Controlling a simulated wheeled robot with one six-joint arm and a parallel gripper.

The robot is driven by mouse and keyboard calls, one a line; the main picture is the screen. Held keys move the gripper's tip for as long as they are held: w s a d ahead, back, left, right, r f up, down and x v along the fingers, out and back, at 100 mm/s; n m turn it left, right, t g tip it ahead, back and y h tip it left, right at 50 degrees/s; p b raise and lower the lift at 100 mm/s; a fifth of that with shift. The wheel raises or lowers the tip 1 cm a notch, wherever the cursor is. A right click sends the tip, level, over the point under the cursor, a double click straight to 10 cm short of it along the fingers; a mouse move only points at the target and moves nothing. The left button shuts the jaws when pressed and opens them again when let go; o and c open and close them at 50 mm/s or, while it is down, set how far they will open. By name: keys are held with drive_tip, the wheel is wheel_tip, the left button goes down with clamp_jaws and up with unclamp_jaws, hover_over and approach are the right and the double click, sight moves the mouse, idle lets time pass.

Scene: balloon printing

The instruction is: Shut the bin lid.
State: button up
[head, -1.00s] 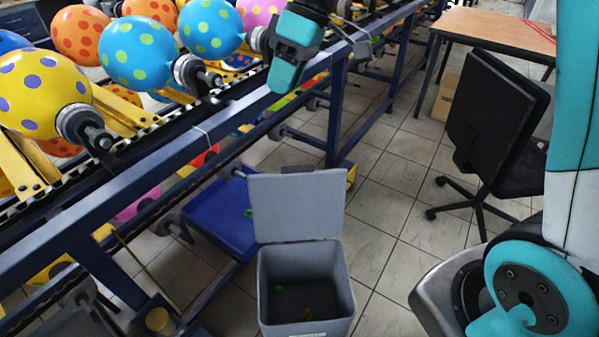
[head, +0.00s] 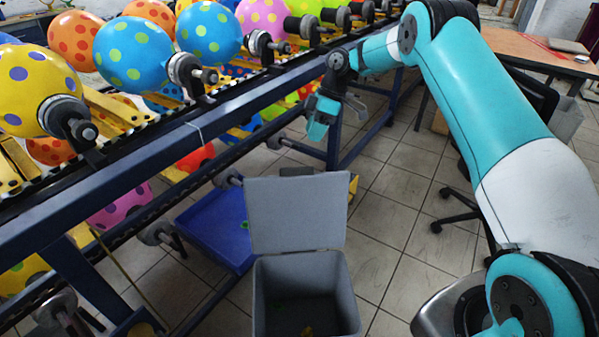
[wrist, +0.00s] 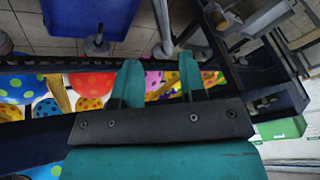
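The grey bin (head: 308,262) stands on the tiled floor at the bottom centre of the head view. Its flat grey lid (head: 297,213) is open and stands upright at the bin's back edge. A few small coloured scraps lie inside the bin. My gripper (head: 318,130) hangs above and behind the lid, beside the conveyor frame and apart from the lid. The wrist view shows its two teal fingers (wrist: 160,75) spread, with nothing held between them. I cannot make out the bin in the wrist view.
A blue conveyor frame (head: 150,170) carrying dotted balloons runs along the left and back. A blue tray (head: 215,222) lies left of the bin. A black chair and a wooden table (head: 530,50) stand at the right.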

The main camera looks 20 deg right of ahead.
sight(299, 167)
drive_tip(key=x, duration=1.1)
drive_tip(key=shift+a+f, duration=0.1)
drive_tip(key=shift+f, duration=0.1)
drive_tip(key=shift+b, duration=0.3)
clamp_jaws()
